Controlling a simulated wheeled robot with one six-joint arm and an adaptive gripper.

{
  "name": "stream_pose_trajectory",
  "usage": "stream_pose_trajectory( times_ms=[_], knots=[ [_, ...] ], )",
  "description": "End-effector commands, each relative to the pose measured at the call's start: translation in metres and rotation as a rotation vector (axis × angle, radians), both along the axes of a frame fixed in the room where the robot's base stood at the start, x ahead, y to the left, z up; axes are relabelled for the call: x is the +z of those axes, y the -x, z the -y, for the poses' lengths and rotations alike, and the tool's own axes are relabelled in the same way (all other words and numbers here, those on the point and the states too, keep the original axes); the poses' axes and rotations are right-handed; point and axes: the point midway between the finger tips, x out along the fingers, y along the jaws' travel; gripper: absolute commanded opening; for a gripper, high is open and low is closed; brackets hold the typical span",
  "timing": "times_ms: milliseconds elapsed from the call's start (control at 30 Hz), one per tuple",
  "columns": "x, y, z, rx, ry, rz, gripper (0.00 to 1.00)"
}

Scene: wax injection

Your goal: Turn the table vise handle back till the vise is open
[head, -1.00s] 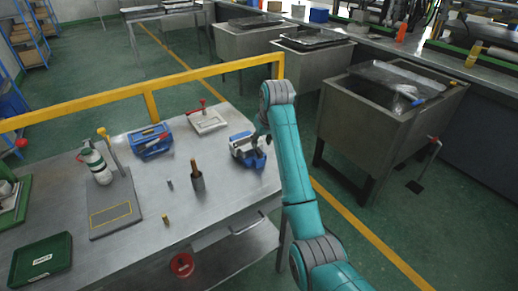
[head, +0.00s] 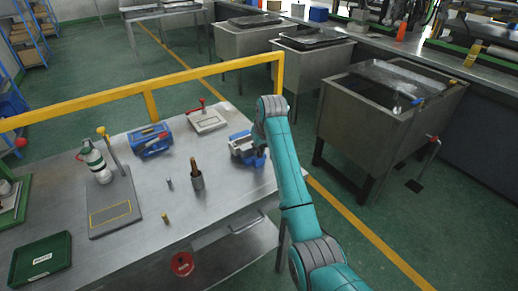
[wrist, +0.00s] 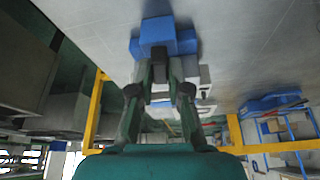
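The blue and grey table vise (head: 241,146) stands at the right end of the metal workbench in the head view. In the wrist view its blue body (wrist: 165,42) lies just beyond my fingertips. My gripper (wrist: 161,72) points at the vise, with its two dark green fingers on either side of a dark grey part at the vise front. Whether the fingers touch or clamp that part is unclear. The vise handle cannot be clearly made out. In the head view my teal arm hides most of my gripper and the vise's right side.
A metal sink (head: 355,137) stands to the right.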

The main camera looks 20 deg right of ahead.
Motion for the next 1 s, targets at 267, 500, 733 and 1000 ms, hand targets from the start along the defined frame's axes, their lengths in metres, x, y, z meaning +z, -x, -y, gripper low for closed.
stream_pose_trajectory(
  times_ms=[267, 500, 733, 1000],
  knots=[
    [-0.0001, 0.0, 0.0001, 0.013, -0.001, 0.0, 0.0],
    [-0.0003, -0.0001, 0.0014, 0.104, -0.001, 0.0, 0.0],
    [0.0002, -0.0007, 0.0022, 0.288, -0.001, 0.0, 0.0],
    [0.0005, -0.0015, 0.0032, 0.545, -0.002, 0.0, 0.0]
  ],
)
